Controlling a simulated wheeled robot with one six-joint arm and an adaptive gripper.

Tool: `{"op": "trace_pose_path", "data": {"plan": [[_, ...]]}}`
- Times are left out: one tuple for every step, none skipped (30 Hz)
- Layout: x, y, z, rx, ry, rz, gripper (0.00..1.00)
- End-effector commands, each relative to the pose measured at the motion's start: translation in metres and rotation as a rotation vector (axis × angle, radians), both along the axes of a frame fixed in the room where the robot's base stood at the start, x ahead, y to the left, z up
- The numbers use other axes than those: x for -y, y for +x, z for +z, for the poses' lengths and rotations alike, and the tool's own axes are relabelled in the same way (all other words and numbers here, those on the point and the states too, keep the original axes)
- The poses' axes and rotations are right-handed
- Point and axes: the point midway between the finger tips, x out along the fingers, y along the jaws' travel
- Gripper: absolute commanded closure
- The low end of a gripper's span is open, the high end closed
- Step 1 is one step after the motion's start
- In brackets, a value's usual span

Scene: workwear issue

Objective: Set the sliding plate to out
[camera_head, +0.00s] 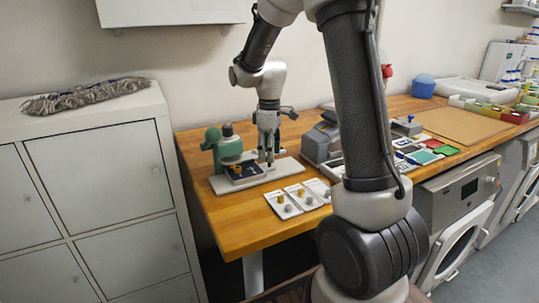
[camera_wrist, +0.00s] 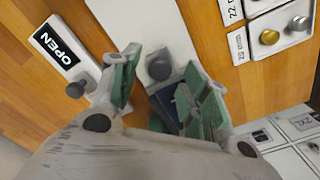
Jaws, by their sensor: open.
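A green press with a grey cap (camera_head: 226,146) stands on a pale base plate (camera_head: 222,184) at the left end of the wooden table. A dark plate (camera_head: 243,172) with a yellow mark lies low at its front; I take it for the sliding plate, though no in or out marking is readable. My gripper (camera_head: 267,158) points down just right of the press. In the wrist view its green-padded fingers (camera_wrist: 163,88) are spread apart around a grey block or knob (camera_wrist: 158,65) on a pale strip. Contact cannot be judged. A dark blue surface (camera_wrist: 166,106) is partly hidden by the right finger.
An OPEN sign (camera_wrist: 54,44) with a dark knob (camera_wrist: 75,90) lies beside the left finger. Small trays with knobs (camera_head: 283,204) lie right of the base plate. A grey machine (camera_head: 318,143) stands behind them. White cabinets (camera_head: 100,170) flank the table's left.

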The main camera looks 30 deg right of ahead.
Motion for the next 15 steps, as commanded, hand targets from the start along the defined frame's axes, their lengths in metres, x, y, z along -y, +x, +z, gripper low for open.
{"op": "trace_pose_path", "data": {"plan": [[0.0001,-0.0002,-0.0063,-0.001,0.0,0.0,0.54],[0.0,0.0,-0.0088,-0.001,0.0,0.0,0.54],[0.0,-0.0001,-0.0115,-0.001,-0.001,0.0,0.54],[0.0,-0.0001,-0.013,0.0,0.0,-0.001,0.54],[0.0,-0.0002,-0.0141,0.0,0.0,-0.001,0.54],[0.0,-0.0002,-0.0151,0.0,0.0,-0.001,0.54],[0.0,0.0,-0.0155,0.0,0.0,-0.001,0.54],[0.0,0.0,-0.0156,0.001,0.0,-0.001,0.54],[0.0,0.0,-0.0156,0.001,0.0,-0.001,0.54],[0.0,0.0,-0.0155,0.001,0.0,-0.001,0.54],[0.0,0.0,-0.0155,0.001,0.0,-0.001,0.54],[0.0,0.0,-0.0154,0.001,0.0,-0.001,0.54],[0.0,0.0,-0.0154,0.001,0.0,-0.001,0.56],[0.0,0.0,-0.0154,0.001,0.0,-0.001,0.62],[0.0,0.0,-0.0154,0.001,0.0,-0.001,0.69]]}}
